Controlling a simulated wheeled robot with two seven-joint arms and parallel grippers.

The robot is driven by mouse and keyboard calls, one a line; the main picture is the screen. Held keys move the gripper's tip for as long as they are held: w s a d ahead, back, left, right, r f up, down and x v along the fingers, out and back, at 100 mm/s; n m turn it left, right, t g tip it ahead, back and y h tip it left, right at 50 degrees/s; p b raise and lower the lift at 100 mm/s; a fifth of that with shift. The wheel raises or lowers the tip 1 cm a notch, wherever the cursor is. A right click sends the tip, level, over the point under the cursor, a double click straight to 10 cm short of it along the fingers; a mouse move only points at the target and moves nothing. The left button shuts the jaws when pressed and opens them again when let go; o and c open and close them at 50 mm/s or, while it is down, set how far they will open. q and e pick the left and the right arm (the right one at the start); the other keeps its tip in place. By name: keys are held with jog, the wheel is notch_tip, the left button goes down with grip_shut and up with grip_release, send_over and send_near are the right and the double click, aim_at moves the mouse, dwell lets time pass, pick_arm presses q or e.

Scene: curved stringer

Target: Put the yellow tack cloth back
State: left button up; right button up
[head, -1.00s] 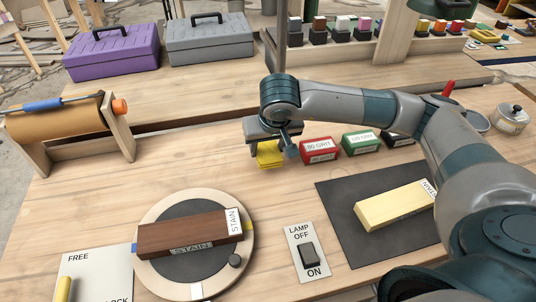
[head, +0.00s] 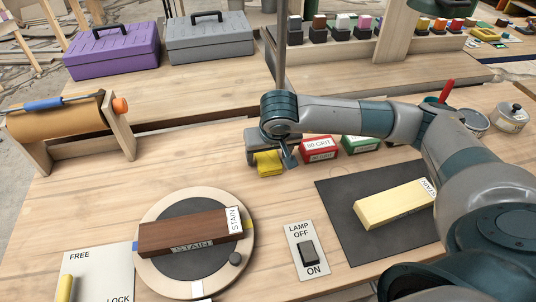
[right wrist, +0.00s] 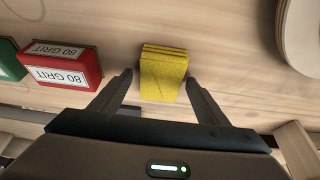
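The yellow tack cloth (head: 268,163) is a small folded stack on the bench, left of the red 80 grit block. It also shows in the right wrist view (right wrist: 162,75), between the fingertips. My right gripper (right wrist: 159,80) is open, with one finger on each side of the cloth and a visible gap on the left of the picture. In the head view my right gripper (head: 272,157) is low at the cloth and partly hides it. My left gripper is out of view.
The red 80 grit block (head: 319,149) and a green block (head: 358,144) stand just right of the cloth. A round turntable (head: 247,212) with a dark stain board is in front. A lamp switch (head: 308,252) and a dark mat (head: 345,235) with a pale board lie nearer.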

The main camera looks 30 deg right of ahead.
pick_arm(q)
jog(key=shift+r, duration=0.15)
pick_arm(e)
jog(key=shift+r, duration=0.2)
jog(key=shift+r, duration=0.3)
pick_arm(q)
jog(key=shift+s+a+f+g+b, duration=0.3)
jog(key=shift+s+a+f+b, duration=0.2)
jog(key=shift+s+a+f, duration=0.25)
pick_arm(e)
jog(key=v, duration=1.1)
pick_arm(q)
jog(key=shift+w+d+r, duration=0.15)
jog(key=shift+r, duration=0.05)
pick_arm(e)
jog(key=shift+s+r, duration=0.15)
